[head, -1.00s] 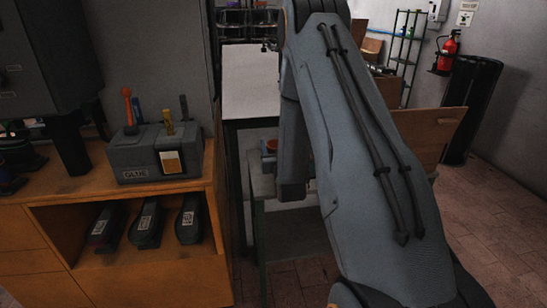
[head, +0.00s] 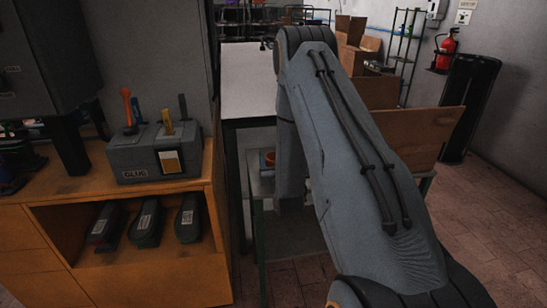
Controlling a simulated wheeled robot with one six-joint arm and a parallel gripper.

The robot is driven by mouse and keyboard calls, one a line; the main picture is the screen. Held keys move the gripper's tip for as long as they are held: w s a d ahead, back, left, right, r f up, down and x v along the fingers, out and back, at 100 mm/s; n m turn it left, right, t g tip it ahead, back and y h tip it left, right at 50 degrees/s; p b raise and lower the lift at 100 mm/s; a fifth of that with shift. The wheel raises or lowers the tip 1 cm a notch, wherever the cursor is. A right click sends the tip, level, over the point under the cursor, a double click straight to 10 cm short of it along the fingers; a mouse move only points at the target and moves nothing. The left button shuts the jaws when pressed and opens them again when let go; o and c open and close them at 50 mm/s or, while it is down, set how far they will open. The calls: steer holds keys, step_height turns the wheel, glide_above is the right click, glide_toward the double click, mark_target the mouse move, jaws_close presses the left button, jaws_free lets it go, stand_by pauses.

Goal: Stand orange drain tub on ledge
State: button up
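A small orange thing (head: 269,157), perhaps the drain tub, shows just left of my arm, beside something bluish. It is over a grey surface (head: 262,186) low beside a dark-framed table. My arm covers its right side, so I cannot tell whether it stands on that surface or is held. My gripper is not visible; my own arm fills the middle of the head view and hides the area behind it. I cannot tell which surface is the ledge.
A wooden bench (head: 150,275) with a grey glue box (head: 155,152) stands at left, with several dark shoe forms on its shelf. Tiled floor at right is open.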

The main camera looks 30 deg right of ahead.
steer(key=shift+o, duration=1.2)
steer(key=shift+r, duration=0.15)
